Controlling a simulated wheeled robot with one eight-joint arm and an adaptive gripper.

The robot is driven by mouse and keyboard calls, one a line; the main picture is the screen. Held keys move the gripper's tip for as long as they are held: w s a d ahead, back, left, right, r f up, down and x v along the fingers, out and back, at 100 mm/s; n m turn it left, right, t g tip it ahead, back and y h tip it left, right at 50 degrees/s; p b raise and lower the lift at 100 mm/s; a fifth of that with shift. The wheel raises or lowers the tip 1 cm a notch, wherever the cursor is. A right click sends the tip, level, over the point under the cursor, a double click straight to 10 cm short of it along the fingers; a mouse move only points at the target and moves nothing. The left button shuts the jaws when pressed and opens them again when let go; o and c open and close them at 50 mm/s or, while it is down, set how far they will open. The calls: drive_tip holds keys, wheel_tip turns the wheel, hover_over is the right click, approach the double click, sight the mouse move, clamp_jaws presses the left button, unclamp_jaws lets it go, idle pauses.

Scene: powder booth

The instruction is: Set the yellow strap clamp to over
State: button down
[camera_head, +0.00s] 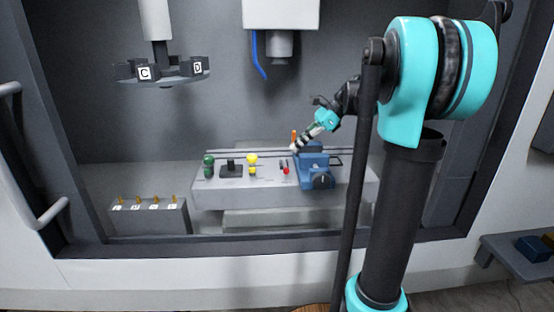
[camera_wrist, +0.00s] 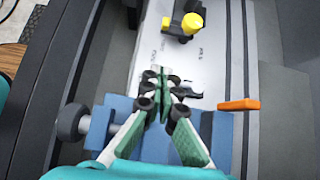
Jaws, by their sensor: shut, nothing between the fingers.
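The yellow strap clamp (camera_head: 252,160) stands on the grey bench top, left of the blue vise. It has a yellow knob at the top and a second yellow part lower down. In the wrist view the yellow clamp (camera_wrist: 192,22) is near the top edge, on a pale plate with small lettering beside it. My gripper (camera_head: 296,148) is at the left of the blue vise, apart from the clamp. In the wrist view my gripper (camera_wrist: 164,92) has its fingers together with nothing between them. The lettering is too small to read.
Green (camera_head: 208,162) and black (camera_head: 231,166) fixtures stand farther left. A round rack (camera_head: 160,77) with lettered blocks hangs above.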

drive_tip(key=shift+d, duration=0.1)
drive_tip(key=x, duration=1)
drive_tip(key=shift+a+f, duration=0.15)
drive_tip(key=shift+a, duration=1.9)
